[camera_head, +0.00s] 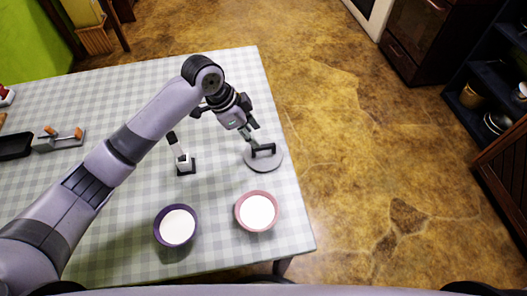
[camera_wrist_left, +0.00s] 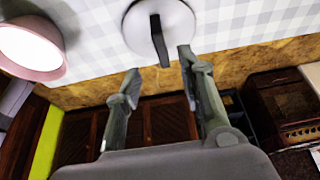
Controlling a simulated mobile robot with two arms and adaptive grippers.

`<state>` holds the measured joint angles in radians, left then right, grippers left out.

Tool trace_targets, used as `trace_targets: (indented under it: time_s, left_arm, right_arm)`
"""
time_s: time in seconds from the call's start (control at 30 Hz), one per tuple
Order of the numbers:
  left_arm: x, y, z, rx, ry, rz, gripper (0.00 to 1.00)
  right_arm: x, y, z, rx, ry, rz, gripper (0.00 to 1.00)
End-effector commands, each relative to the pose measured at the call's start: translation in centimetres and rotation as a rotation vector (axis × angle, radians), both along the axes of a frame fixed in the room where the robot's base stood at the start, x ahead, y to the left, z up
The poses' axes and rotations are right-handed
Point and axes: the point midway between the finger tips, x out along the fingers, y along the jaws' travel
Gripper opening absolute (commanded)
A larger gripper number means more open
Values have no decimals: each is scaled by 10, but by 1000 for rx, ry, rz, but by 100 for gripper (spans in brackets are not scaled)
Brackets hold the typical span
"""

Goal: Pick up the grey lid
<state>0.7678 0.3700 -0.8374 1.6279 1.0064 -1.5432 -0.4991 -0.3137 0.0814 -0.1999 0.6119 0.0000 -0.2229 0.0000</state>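The grey lid (camera_head: 263,162) lies flat on the checkered table near its right edge. It is round with a dark upright handle (camera_head: 264,149). My left gripper (camera_head: 249,137) is just above the lid, beside the handle in the head view. In the left wrist view the lid (camera_wrist_left: 140,36) and its handle (camera_wrist_left: 159,40) are at the top. The left gripper (camera_wrist_left: 155,70) shows its two fingers spread apart and empty, with the handle just beyond the fingertips. My right gripper is not in view.
A pink bowl (camera_head: 257,212) stands just in front of the lid, with a purple bowl (camera_head: 177,226) to its left. A small dark-based object (camera_head: 185,164) stands left of the lid. A dark pan (camera_head: 15,146) lies far left. Bare floor lies beyond the table's right edge (camera_head: 290,150).

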Motion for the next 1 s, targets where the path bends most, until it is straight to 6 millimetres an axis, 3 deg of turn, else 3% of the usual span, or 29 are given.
trace_targets:
  time_s: [0.13,0.33,0.63,1.0]
  left_arm:
    - [2,-9,-22,0,2,0,36]
    - [3,-14,-33,-1,0,-1,36]
    - [7,-31,-71,0,1,0,36]
    - [7,-33,-78,0,-1,-1,33]
  right_arm:
    - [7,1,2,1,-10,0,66]
    - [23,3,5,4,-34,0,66]
    - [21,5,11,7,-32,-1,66]
    - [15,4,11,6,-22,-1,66]
